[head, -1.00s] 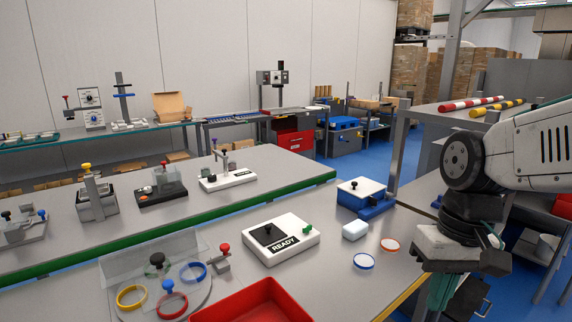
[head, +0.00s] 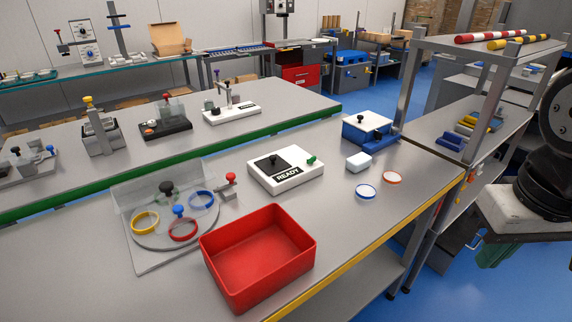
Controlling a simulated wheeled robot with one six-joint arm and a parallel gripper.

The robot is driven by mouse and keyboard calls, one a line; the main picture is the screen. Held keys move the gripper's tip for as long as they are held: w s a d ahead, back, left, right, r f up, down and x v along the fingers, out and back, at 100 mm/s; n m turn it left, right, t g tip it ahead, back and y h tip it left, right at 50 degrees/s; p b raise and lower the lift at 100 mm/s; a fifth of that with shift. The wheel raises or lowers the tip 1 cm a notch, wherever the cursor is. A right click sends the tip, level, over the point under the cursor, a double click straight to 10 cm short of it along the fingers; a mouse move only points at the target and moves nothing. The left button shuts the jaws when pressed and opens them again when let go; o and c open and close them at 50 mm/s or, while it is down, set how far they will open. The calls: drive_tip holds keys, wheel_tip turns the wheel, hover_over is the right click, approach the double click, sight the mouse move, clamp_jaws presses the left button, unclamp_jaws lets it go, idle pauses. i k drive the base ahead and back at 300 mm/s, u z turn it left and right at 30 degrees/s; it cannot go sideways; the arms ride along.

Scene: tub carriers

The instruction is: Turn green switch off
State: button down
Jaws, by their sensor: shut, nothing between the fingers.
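The green switch (head: 312,160) is a small green lever at the right end of a white box (head: 262,182) on the near bench. The box has a black plate with a small black knob on top and a READY label. The lever is small, and I cannot tell its exact tilt. My gripper (head: 495,251) hangs at the right edge, partly seen below the black wrist.
A red tub (head: 258,258) stands in front of the white box. A clear-backed plate (head: 150,245) with coloured rings is to the left. A white block (head: 359,162), two small rings and a blue-and-white box (head: 369,130) lie to the right. A metal shelf frame (head: 413,95) rises beyond.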

sight(310, 160)
drive_tip(key=k, duration=0.5)
drive_tip(key=z, duration=1.2)
drive_tip(key=i, duration=0.7)
drive_tip(key=u, duration=2.55)
drive_tip(key=i, duration=0.5)
